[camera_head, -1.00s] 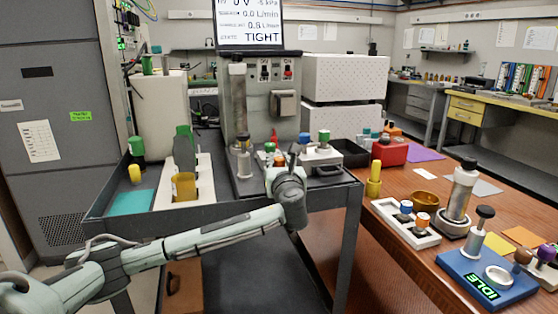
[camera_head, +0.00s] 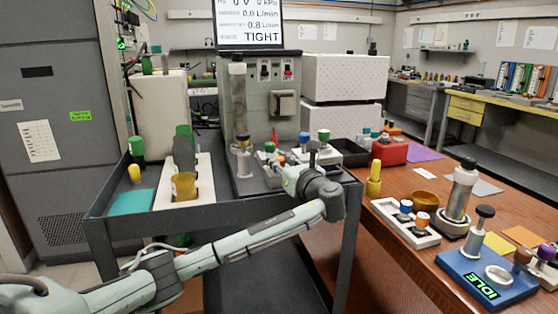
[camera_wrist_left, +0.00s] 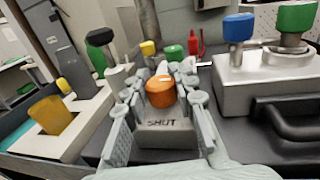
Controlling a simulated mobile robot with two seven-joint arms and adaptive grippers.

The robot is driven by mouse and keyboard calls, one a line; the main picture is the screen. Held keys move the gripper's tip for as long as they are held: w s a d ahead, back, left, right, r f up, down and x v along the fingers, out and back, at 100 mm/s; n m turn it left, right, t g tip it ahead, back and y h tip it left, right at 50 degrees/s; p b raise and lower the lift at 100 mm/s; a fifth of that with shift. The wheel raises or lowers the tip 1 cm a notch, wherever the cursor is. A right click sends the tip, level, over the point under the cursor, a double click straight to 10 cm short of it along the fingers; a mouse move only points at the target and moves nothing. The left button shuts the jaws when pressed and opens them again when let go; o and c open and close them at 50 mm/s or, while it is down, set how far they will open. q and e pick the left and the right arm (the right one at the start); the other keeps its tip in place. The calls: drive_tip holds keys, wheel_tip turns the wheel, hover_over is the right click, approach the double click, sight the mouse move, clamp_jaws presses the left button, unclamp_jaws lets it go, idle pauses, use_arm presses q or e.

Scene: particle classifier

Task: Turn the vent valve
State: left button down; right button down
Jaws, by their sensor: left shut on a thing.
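An orange knob (camera_wrist_left: 160,92) sits on a grey block marked SHUT (camera_wrist_left: 168,132) in the left wrist view. I cannot read a vent label on it. My left gripper (camera_wrist_left: 163,84) has its two fingers on either side of the knob and is shut on it. In the head view my left gripper (camera_head: 284,172) reaches the front of the grey test stand (camera_head: 243,120), and its wrist hides most of the orange knob. The display (camera_head: 249,22) above the stand reads TIGHT. My right gripper is in neither view.
A silver block with a blue knob (camera_wrist_left: 238,27) and a green knob (camera_wrist_left: 296,17) stands close on the right, with a dark handle (camera_wrist_left: 290,118) in front. A white holder (camera_head: 203,190) with a yellow cup stands left.

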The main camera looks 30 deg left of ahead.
use_arm(q)
drive_tip(key=shift+r, duration=0.15)
drive_tip(key=c, duration=1.2)
unclamp_jaws()
drive_tip(key=shift+d, duration=0.15)
drive_tip(key=v, duration=1.1)
drive_tip(key=shift+s+d, duration=0.25)
drive_tip(key=shift+d, duration=0.05)
